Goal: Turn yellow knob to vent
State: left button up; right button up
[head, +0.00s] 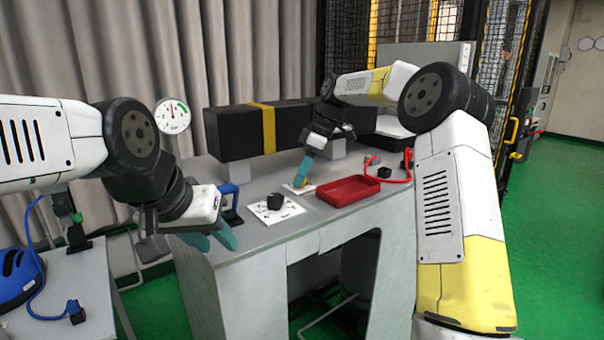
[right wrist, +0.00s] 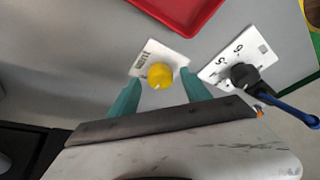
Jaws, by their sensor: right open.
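The yellow knob (right wrist: 161,75) sits on a small white plate (right wrist: 147,60) with dark print too small to read. In the right wrist view my right gripper (right wrist: 161,92) is open, its two teal fingers on either side of the knob. I cannot tell whether they touch it. In the head view the right gripper (head: 301,177) is down at the white plate (head: 291,187), and the knob is mostly hidden behind the fingers. My left gripper (head: 218,239) hangs near the table's left front edge, its teal fingers partly hidden by the wrist.
A black knob (head: 274,201) on a white numbered plate (head: 290,211) stands to the left, beside a blue handle (head: 230,203). A red tray (head: 347,191) lies to the right. A long black box with a yellow band (head: 240,131) and a round gauge (head: 173,115) are behind.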

jog(key=shift+f, duration=0.1)
jog(key=shift+c, duration=0.3)
grip_shut()
jog(key=shift+s+m, duration=0.1)
jog(key=shift+m, duration=0.3)
jog(key=m, duration=0.1)
jog(key=m+t, duration=0.1)
jog(key=m, duration=0.1)
jog(key=shift+s+a+m+t+h, duration=0.1)
jog(key=shift+a+m+t+h, duration=0.05)
jog(key=shift+m+t+h, duration=0.15)
jog(key=m+t+h, duration=0.1)
jog(key=m, duration=0.3)
jog(key=shift+s+a+m, duration=0.1)
jog(key=shift+m, duration=0.2)
jog(key=m+h, duration=0.1)
jog(key=m, duration=0.1)
jog(key=m+t, duration=0.1)
jog(key=m, duration=0.1)
jog(key=shift+a+h, duration=0.1)
jog(key=shift+h, duration=0.3)
jog(key=shift+m+h, duration=0.9)
jog(key=shift+m, duration=1.6)
